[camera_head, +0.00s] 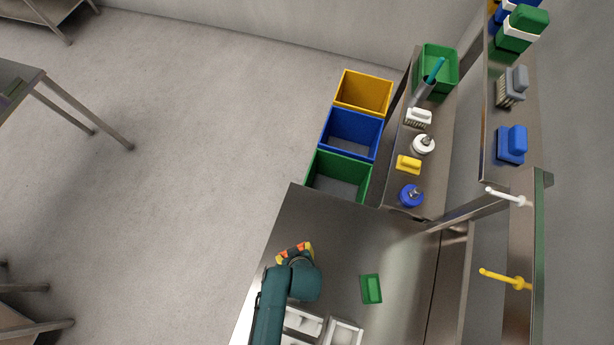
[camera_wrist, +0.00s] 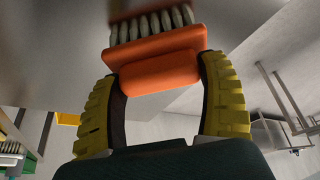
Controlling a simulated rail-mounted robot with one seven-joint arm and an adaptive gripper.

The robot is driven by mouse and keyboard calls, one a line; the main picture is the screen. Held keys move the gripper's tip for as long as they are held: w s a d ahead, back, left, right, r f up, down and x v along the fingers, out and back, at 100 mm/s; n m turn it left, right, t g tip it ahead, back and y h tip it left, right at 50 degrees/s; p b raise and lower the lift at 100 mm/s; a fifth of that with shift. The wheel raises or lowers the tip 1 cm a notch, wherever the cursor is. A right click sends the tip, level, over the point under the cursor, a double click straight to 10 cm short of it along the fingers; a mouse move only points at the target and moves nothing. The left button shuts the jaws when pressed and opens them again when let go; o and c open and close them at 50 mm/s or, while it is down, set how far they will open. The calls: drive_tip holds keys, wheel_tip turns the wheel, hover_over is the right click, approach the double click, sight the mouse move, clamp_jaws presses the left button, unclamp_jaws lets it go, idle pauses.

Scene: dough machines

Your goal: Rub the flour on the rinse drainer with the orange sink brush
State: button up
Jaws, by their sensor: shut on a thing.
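The orange sink brush (camera_wrist: 158,60) is held between the yellow-padded fingers of my gripper (camera_wrist: 160,72), its pale bristles (camera_wrist: 150,24) pointing away from the palm. My gripper is shut on the brush's block. The bristles are close to a grey metal surface (camera_wrist: 60,45) in the wrist view; I cannot tell whether they touch. In the head view my gripper (camera_head: 294,252) is over the left edge area of the steel counter (camera_head: 345,235), with a bit of orange showing. I cannot make out flour, nor which surface is the rinse drainer.
A green block (camera_head: 371,289) lies on the counter to the right of my arm. White trays (camera_head: 343,333) sit at the bottom. Green (camera_head: 338,175), blue (camera_head: 349,134) and yellow (camera_head: 363,93) bins stand beyond. A shelf (camera_head: 440,125) holds brushes and bottles.

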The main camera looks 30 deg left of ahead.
drive_tip(key=shift+s, duration=0.45)
drive_tip(key=p+v, duration=0.2)
drive_tip(key=shift+a+r, duration=0.2)
drive_tip(key=shift+r, duration=0.2)
drive_tip(key=shift+w+r+p, duration=0.15)
drive_tip(key=shift+r+p, duration=0.15)
drive_tip(key=shift+p, duration=0.05)
wheel_tip(320, 180, up, 5)
drive_tip(key=p, duration=0.5)
